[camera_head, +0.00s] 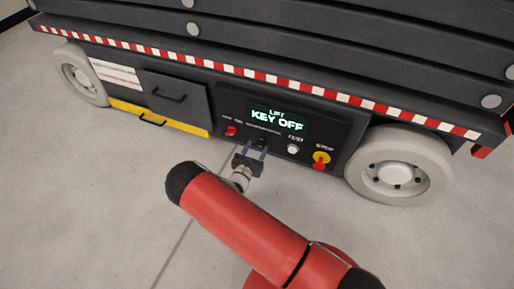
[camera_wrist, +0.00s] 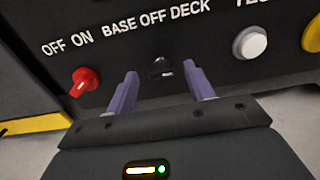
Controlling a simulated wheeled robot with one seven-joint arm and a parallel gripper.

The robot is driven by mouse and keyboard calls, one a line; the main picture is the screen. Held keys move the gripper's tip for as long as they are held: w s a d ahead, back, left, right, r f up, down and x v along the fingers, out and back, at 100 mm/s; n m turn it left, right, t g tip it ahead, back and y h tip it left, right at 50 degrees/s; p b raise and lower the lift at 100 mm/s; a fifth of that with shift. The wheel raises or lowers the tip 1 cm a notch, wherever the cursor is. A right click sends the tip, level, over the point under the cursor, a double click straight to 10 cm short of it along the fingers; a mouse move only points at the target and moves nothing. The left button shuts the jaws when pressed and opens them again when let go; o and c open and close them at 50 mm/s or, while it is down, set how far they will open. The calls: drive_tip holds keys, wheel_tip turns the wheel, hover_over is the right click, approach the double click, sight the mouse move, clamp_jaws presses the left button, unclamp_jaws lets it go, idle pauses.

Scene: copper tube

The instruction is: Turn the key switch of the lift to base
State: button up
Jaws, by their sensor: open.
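The lift's control panel (camera_head: 225,103) is black, and its screen (camera_head: 277,119) reads "LIFT KEY OFF". The key switch (camera_wrist: 161,68) is a small dark piece below the label "BASE OFF DECK" in the wrist view; it is dark and its exact angle is hard to tell. My gripper (camera_wrist: 158,82) is open, with its two purple fingers apart, one to the left and one to the right of the key switch. In the head view my gripper (camera_head: 256,150) is in front of the lower middle of the panel. I cannot tell whether a finger touches anything.
A red rotary knob (camera_wrist: 84,80) under "OFF ON" is left of my gripper. A white test button (camera_wrist: 250,43) and a yellow stop button with red (camera_head: 320,160) are to the right. A white wheel (camera_head: 398,172) stands right of the panel. Bare floor lies in front.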

drive_tip(key=shift+w+d, duration=0.25)
drive_tip(key=shift+w, duration=0.35)
drive_tip(key=c, duration=1)
drive_tip(key=shift+n, duration=0.3)
drive_tip(key=n, duration=0.4)
drive_tip(key=shift+a, duration=0.1)
drive_tip(key=shift+f+n+b, duration=0.1)
drive_tip(key=shift+n+b, duration=0.25)
drive_tip(key=shift+n, duration=1.75)
